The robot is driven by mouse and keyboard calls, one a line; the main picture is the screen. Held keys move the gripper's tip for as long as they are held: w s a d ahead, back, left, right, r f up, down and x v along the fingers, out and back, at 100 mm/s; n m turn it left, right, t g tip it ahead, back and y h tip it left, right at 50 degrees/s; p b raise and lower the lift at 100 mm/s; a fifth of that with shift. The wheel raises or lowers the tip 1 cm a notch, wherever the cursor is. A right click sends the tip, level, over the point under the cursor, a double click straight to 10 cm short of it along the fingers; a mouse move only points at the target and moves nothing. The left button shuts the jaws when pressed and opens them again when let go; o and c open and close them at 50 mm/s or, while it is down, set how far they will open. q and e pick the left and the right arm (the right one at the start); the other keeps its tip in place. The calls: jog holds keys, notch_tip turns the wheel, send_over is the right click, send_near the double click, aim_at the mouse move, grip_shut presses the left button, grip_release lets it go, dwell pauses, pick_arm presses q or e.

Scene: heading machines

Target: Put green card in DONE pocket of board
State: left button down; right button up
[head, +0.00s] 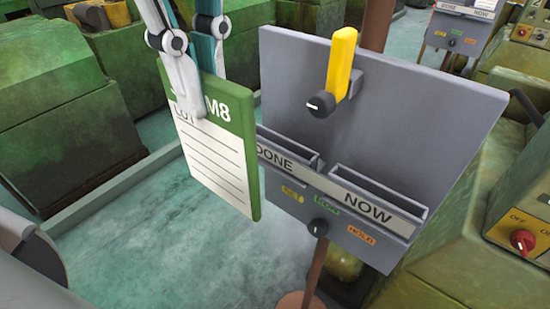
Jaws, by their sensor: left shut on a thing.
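The green card (222,150) has a green header reading M8, a white lined face marked LOT and a green edge. My left gripper (198,95) comes down from the top and is shut on its upper edge, holding it upright in the air. The grey board (400,115) stands just to the right, on a post. The DONE pocket (285,158) is on the board's lower left; the card hides its left end. The NOW pocket (375,205) is beside it on the right. Both pockets look empty. My right gripper is not in view.
A yellow lever (342,62) on a black knob juts out above the pockets. A second knob (318,227) and small coloured labels sit below. Green machines (60,100) stand at left, and a panel with a red switch (523,240) at right. Another board (460,28) stands behind.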

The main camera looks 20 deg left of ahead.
aim_at(282, 33)
pick_arm(q)
jog(key=s+a+f, duration=0.1)
jog(key=a, duration=0.3)
jog(key=w+d+p, duration=0.2)
jog(key=w+d, duration=0.1)
jog(key=w, duration=0.6)
jog(key=w+d+p, duration=0.2)
jog(key=w+d, duration=0.1)
jog(key=w, duration=0.5)
jog(key=f, duration=0.7)
jog(key=shift+s+a+f, duration=0.15)
jog(key=shift+a+f, duration=0.05)
jog(key=shift+a, duration=0.05)
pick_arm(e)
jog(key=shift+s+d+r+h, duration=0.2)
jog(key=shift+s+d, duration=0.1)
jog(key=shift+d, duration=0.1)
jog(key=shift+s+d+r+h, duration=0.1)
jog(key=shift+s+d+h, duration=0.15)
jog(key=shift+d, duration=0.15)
pick_arm(q)
jog(key=shift+f, duration=0.15)
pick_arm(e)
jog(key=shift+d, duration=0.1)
pick_arm(q)
jog(key=c, duration=2.2)
grip_release()
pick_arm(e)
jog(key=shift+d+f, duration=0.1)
